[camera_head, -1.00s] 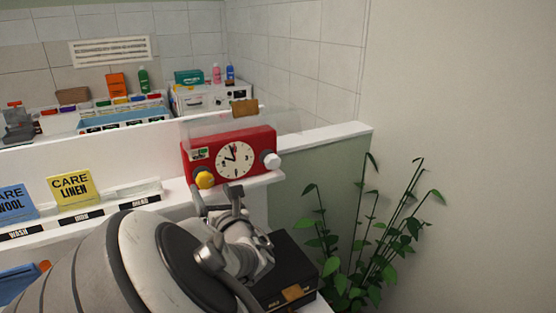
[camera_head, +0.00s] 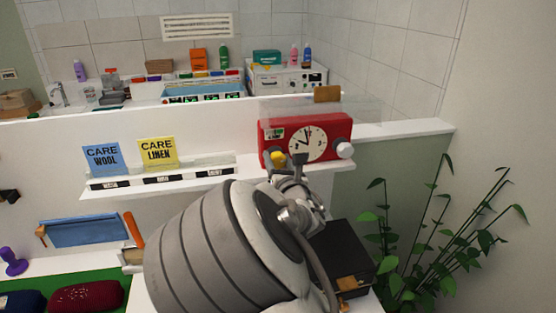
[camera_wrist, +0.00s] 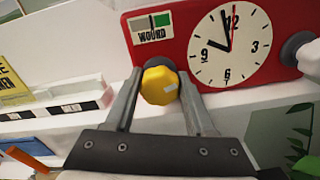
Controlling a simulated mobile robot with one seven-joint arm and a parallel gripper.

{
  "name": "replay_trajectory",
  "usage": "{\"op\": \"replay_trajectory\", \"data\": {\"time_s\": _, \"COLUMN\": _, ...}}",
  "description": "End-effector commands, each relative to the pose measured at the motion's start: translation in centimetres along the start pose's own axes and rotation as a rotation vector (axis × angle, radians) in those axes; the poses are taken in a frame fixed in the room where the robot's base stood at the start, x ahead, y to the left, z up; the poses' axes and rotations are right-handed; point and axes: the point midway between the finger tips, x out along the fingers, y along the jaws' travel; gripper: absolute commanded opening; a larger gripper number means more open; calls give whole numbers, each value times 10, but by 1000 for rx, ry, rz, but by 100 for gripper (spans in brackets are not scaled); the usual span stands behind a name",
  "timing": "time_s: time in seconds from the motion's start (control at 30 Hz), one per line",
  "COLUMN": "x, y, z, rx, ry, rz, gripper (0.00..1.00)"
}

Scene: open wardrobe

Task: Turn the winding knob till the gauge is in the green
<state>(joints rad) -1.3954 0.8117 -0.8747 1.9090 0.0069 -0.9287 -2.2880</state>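A red wall-clock-like box (camera_head: 340,127) with a white dial stands on the white ledge. A yellow winding knob (camera_wrist: 159,85) sticks out at its lower left; it also shows in the head view (camera_head: 278,158). Above the knob is a small gauge (camera_wrist: 150,26) marked WOUND, pale on the left and green on the right. A dark needle seems to lie near the edge between them; I cannot tell its exact place. My gripper (camera_wrist: 160,80) is open, with one finger on each side of the knob. Contact with the knob is not clear.
A grey-white knob (camera_head: 345,150) is on the box's right side. Blue (camera_head: 102,159) and yellow (camera_head: 158,152) care cards stand on the ledge to the left. A black box (camera_head: 342,254) is below, and a plant (camera_head: 440,235) stands at the right.

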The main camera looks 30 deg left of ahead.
Motion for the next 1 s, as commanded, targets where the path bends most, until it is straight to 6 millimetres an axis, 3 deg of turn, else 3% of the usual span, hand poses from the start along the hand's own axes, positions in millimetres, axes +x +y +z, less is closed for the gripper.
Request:
{"op": "replay_trajectory", "data": {"time_s": 0.03, "x": 0, "y": 0, "z": 0, "rx": 0, "ry": 0, "rz": 0, "gripper": 44}}
{"op": "replay_trajectory", "data": {"time_s": 0.3, "x": 0, "y": 0, "z": 0, "rx": 0, "ry": 0, "rz": 0, "gripper": 0}}
{"op": "replay_trajectory", "data": {"time_s": 0.67, "x": 0, "y": -1, "z": -2, "rx": 69, "ry": -2, "rz": 1, "gripper": 0}}
{"op": "replay_trajectory", "data": {"time_s": 1.0, "x": 0, "y": -3, "z": -4, "rx": 330, "ry": -4, "rz": 2, "gripper": 0}}
